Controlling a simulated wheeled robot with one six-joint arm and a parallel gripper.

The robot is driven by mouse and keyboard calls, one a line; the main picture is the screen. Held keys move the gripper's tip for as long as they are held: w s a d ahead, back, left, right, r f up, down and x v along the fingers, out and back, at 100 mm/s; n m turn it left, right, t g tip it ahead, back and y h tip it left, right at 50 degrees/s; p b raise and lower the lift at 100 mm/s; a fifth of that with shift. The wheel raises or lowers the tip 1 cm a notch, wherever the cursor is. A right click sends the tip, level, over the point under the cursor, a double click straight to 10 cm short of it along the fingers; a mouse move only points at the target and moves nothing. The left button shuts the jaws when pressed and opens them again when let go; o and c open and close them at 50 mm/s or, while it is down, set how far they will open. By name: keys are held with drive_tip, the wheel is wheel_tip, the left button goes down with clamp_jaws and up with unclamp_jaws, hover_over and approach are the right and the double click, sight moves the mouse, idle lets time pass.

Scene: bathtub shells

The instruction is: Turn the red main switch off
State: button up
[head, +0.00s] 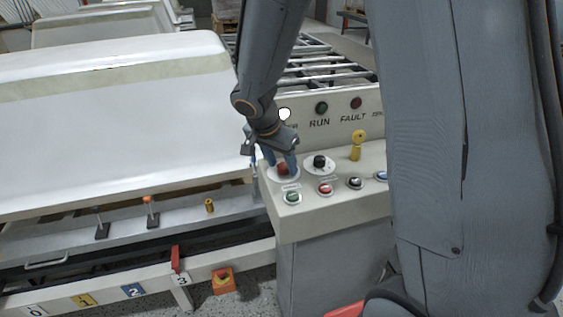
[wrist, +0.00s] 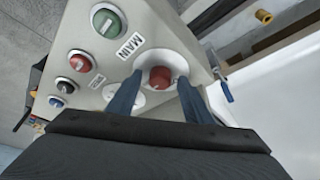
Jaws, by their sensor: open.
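The red main switch (head: 283,169) is a round red knob on a white plate at the left end of the control panel (head: 327,224). In the wrist view the red knob (wrist: 159,77) stands beside a label reading MAIN (wrist: 130,47). My gripper (head: 280,158) is over the knob, pointing down. In the wrist view my gripper (wrist: 155,95) is open, with one blue finger on each side of the knob. Whether the fingers touch the knob cannot be told. The knob's marking is too small to read.
A black selector knob (head: 319,162), a yellow key-like switch (head: 357,143) and green (head: 292,198), red (head: 325,189) and black (head: 355,183) buttons share the panel. RUN and FAULT lamps stand behind. A white tub shell (head: 110,120) lies left. My arm hides the panel's right end.

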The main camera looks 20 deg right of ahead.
drive_tip(key=c, duration=1.1)
drive_tip(key=shift+o, duration=0.2)
